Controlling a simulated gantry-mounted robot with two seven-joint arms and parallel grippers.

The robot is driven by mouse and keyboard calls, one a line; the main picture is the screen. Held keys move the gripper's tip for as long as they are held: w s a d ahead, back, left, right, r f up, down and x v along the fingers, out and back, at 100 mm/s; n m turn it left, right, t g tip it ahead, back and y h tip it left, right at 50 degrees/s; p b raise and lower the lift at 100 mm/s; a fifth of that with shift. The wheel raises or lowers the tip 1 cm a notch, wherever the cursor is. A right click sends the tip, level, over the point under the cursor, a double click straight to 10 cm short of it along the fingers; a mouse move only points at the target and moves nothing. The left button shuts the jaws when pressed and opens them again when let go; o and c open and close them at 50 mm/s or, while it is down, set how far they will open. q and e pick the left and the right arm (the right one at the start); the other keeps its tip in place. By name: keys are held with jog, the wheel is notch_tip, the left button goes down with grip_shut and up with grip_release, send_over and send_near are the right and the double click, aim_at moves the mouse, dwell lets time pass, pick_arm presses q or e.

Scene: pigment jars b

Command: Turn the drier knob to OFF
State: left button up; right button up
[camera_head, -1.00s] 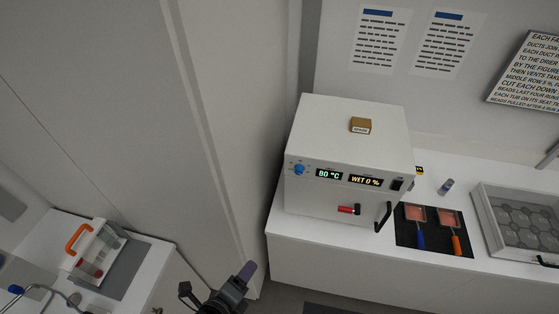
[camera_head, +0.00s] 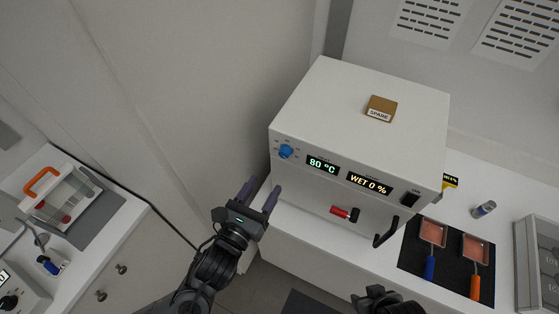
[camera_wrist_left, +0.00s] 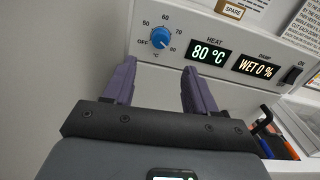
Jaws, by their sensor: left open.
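The drier (camera_head: 360,105) is a white box on the counter. Its blue knob (camera_head: 285,151) is at the left of the front panel, and also shows in the left wrist view (camera_wrist_left: 160,38). The dial is marked OFF, 50, 60, 70, 80. The knob's white mark points lower right, towards 80. The heat display (camera_head: 323,165) reads 80 °C and the damp display (camera_head: 369,183) reads WET 0 %. My left gripper (camera_head: 262,189) is open and empty, in front of and below the knob, not touching it. My right gripper (camera_head: 375,294) shows partly at the bottom edge; its jaws are unclear.
A SPARE block (camera_head: 381,108) sits on the drier. A red-handled part (camera_head: 345,213), a black door handle (camera_head: 386,232) and a black switch (camera_head: 410,198) are on its front. Right of it lie a black mat (camera_head: 412,257) with two pans and a small jar (camera_head: 484,209).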

aim_at(283, 156)
pick_arm(q)
jog(key=p+x, duration=0.1)
jog(key=x, duration=0.7)
jog(key=shift+r, duration=0.1)
jog(key=shift+p+x, duration=0.35)
jog(key=shift+x, duration=0.4)
jog(key=shift+d, duration=0.1)
jog(key=shift+c, duration=0.5)
jog(key=c, duration=1)
